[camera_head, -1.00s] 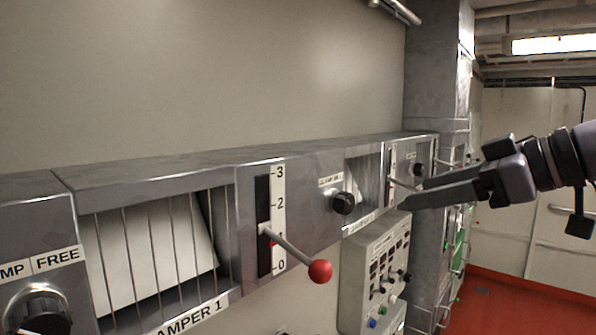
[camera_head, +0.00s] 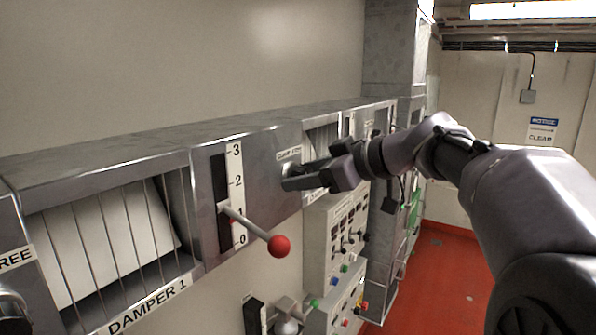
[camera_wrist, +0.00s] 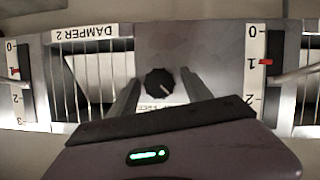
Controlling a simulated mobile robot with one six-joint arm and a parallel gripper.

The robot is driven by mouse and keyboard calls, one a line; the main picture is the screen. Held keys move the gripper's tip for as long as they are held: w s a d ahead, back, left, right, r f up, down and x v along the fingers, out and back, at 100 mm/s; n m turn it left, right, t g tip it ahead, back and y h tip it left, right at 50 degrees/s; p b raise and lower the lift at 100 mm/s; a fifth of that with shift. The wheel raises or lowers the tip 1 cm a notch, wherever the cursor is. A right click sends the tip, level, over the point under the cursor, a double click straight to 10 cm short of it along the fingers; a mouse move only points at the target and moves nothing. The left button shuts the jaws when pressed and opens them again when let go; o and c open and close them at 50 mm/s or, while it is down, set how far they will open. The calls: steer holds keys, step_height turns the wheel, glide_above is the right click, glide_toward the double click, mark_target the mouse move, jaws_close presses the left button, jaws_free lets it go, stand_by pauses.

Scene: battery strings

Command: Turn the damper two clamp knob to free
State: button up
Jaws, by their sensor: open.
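My gripper (camera_wrist: 160,90) is open, with one finger on each side of the knob. I cannot tell whether the fingers touch it. In the head view my gripper (camera_head: 290,180) is at the panel under the clamp label (camera_head: 289,154) and hides the knob. The knob's label is partly covered by my gripper in the wrist view.
The damper 1 lever with a red ball (camera_head: 279,246) sticks out left of my gripper. Slatted damper windows (camera_wrist: 100,75) flank the panel. A control box with buttons (camera_head: 318,240) is below. The red floor (camera_head: 450,270) at right is clear.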

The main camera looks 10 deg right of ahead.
jaws_close()
stand_by(0.4)
steer(key=m+g+y, duration=0.1)
steer(key=m, duration=0.2)
steer(key=shift+w+d, duration=0.1)
steer(key=m+g+y, duration=0.1)
steer(key=m+y, duration=0.1)
steer(key=m, duration=0.1)
steer(key=shift+g, duration=0.4)
steer(key=m+y, duration=0.2)
steer(key=m, duration=0.1)
steer(key=shift+g+b, duration=0.4)
steer(key=shift+f+m+y+b, duration=0.1)
steer(key=shift+m+y+b, duration=0.6)
steer(key=shift+m, duration=1.3)
steer(key=shift+y, duration=0.3)
